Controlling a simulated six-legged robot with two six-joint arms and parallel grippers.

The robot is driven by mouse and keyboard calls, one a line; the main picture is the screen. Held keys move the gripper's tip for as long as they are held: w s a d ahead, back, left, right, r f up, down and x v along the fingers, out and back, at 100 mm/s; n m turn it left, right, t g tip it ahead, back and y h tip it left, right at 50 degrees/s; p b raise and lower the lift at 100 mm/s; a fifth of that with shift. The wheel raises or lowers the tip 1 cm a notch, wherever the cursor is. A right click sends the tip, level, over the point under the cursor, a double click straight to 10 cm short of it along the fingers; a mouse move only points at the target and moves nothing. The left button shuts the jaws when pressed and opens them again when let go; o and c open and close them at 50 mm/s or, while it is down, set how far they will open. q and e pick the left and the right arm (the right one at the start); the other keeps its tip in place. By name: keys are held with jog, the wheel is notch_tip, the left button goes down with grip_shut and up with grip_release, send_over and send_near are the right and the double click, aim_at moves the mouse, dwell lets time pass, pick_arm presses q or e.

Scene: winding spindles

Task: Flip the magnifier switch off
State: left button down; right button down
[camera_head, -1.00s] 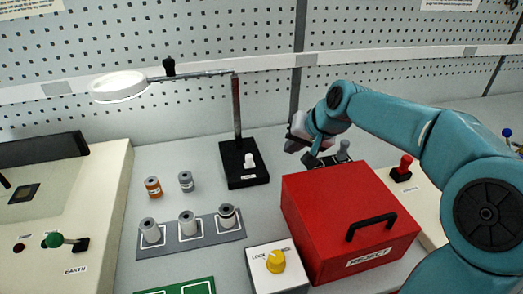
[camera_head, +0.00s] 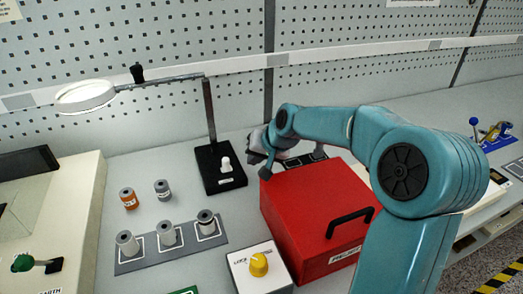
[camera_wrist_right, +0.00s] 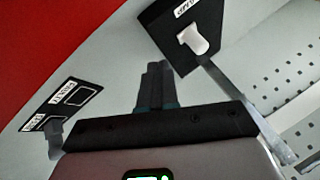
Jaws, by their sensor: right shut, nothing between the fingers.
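The magnifier has a white ring lens (camera_head: 85,96) on a grey arm, and a dark post on a black base (camera_head: 213,183) at the back of the bench. A white switch (camera_head: 226,164) stands on that base. It also shows in the wrist view, the white switch (camera_wrist_right: 193,40) on the black base (camera_wrist_right: 158,22) at top right. My right gripper (camera_head: 262,152) is just right of the base, behind the red box, its tips hard to make out there. In the wrist view my right gripper (camera_wrist_right: 156,80) is shut and empty, its fingers apart from the switch. My left gripper is out of view.
A red reject box (camera_head: 300,215) stands close in front of my right arm. A black plate with labels (camera_wrist_right: 62,105) lies beside the gripper. Several spools stand left, some on a grey tray (camera_head: 128,265). A yellow knob (camera_head: 258,264) sits on a white box.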

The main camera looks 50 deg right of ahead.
aim_at(226, 164)
jog(key=shift+x, duration=1.05)
jog(key=w+a, duration=0.1)
jog(key=w+a+p, duration=0.1)
jog(key=shift+w+r, duration=0.25)
jog(key=shift+w, duration=0.1)
jog(key=shift+w+a+f, duration=0.1)
jog(key=shift+w, duration=0.1)
jog(key=shift+a, duration=0.1)
